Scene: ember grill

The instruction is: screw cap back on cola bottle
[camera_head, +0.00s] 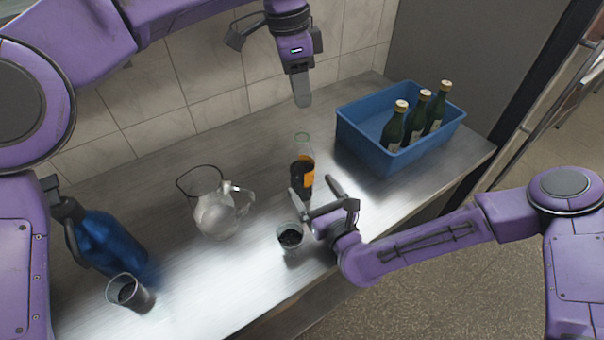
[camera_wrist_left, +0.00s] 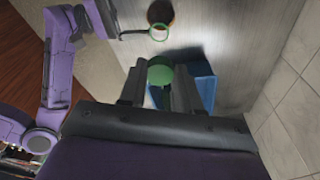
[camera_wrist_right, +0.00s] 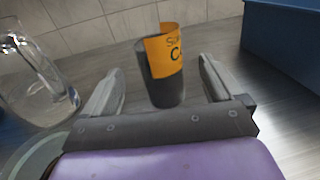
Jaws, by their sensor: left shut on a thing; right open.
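The cola bottle (camera_head: 302,176) stands upright on the steel counter, with dark liquid low down, an orange label and a clear upper part. Its open green-rimmed mouth shows in the left wrist view (camera_wrist_left: 159,33). My left gripper (camera_head: 302,100) is high above and behind the bottle, shut on the green cap (camera_wrist_left: 160,71), clear of the bottle. My right gripper (camera_head: 322,194) is low beside the bottle, open. In the right wrist view the bottle (camera_wrist_right: 163,70) stands between and just beyond the open fingers; I see no finger touching it.
A blue crate (camera_head: 372,156) with three green bottles (camera_head: 418,118) stands right of the cola bottle. A glass pitcher (camera_head: 217,212) and a cup of dark liquid (camera_head: 290,237) are close on the left and front.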

